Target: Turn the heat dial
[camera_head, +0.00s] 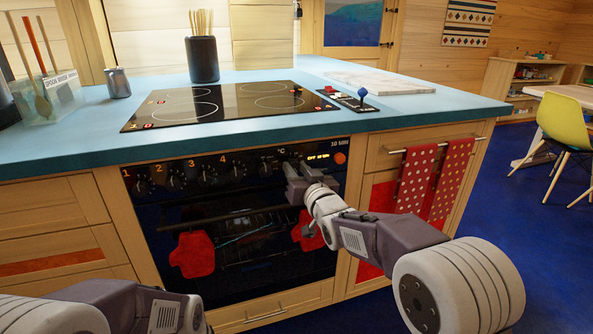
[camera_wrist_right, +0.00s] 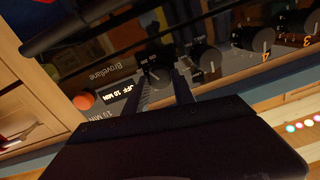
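The black oven (camera_head: 240,215) has a row of dark dials along its top panel. The °C mark in the head view stands just above my right gripper (camera_head: 297,172), which covers the dial there. In the right wrist view this heat dial (camera_wrist_right: 156,74) is a round black knob with a pale mark. My right gripper's fingers (camera_wrist_right: 165,84) are apart, one on each side of the dial's near edge. I cannot tell whether they touch it. My left arm enters at the bottom left of the head view; its gripper is out of frame.
Dials numbered 1 to 4 (camera_head: 207,176) and an unnumbered dial (camera_wrist_right: 206,58) are beside the heat dial. A lit display (camera_wrist_right: 118,94) and orange button (camera_head: 340,158) are on its other side. The oven handle (camera_head: 205,218) with red mitts (camera_head: 193,255) runs below.

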